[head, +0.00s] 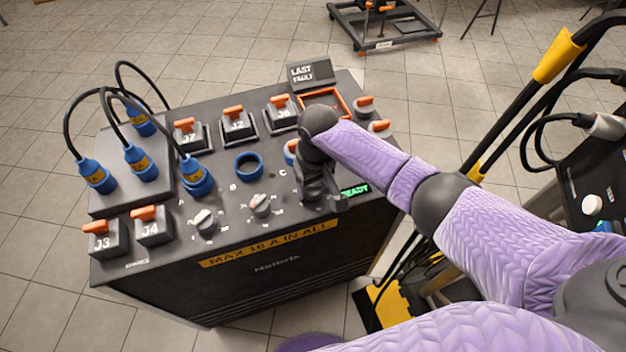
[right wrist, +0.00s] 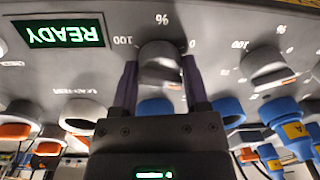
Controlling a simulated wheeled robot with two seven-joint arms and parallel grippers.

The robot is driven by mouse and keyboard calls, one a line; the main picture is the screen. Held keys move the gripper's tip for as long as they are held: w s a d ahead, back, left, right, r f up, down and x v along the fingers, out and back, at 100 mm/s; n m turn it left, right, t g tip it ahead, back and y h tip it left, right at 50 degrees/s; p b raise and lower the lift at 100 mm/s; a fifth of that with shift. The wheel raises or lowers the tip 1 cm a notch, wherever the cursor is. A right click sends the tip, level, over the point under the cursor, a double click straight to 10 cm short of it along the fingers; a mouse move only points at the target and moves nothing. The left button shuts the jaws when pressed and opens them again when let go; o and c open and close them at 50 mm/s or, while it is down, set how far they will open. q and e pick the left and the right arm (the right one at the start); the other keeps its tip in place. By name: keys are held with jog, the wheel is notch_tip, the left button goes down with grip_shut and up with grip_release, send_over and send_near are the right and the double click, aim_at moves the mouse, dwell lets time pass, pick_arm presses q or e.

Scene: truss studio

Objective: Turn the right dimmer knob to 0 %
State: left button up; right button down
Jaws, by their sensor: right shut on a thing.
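My right gripper (head: 314,196) reaches down onto the sloped control panel, just left of the green READY display (head: 355,190). In the right wrist view its two fingers (right wrist: 160,72) stand on either side of the right dimmer knob (right wrist: 160,62), a grey knob with a raised grip, and are shut on it. That view is upside down; a "100" mark is left of the knob and a "0" right of it. I cannot tell the exact pointer setting. In the head view the gripper hides this knob. My left gripper is not in view.
Two more grey knobs, the left one (head: 205,222) and the middle one (head: 260,205), stand left of the gripper. Blue plugs with black cables (head: 140,163) and orange-handled switches (head: 235,122) crowd the panel (head: 225,185). A cart with black and yellow rails (head: 555,60) stands at right.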

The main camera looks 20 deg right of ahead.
jog(key=n+p, duration=0.1)
jog(key=n, duration=0.2)
jog(key=shift+r+n, duration=0.1)
jog(key=shift+n, duration=0.3)
jog(key=n, duration=0.4)
jog(key=shift+w+n, duration=0.1)
jog(key=shift+n, duration=0.6)
jog(key=shift+c, duration=0.6)
grip_release()
notch_tip(320, 180, up, 10)
jog(key=p, duration=0.5)
jog(key=shift+w+d, duration=0.15)
jog(key=shift+w, duration=0.1)
jog(key=shift+f, duration=0.2)
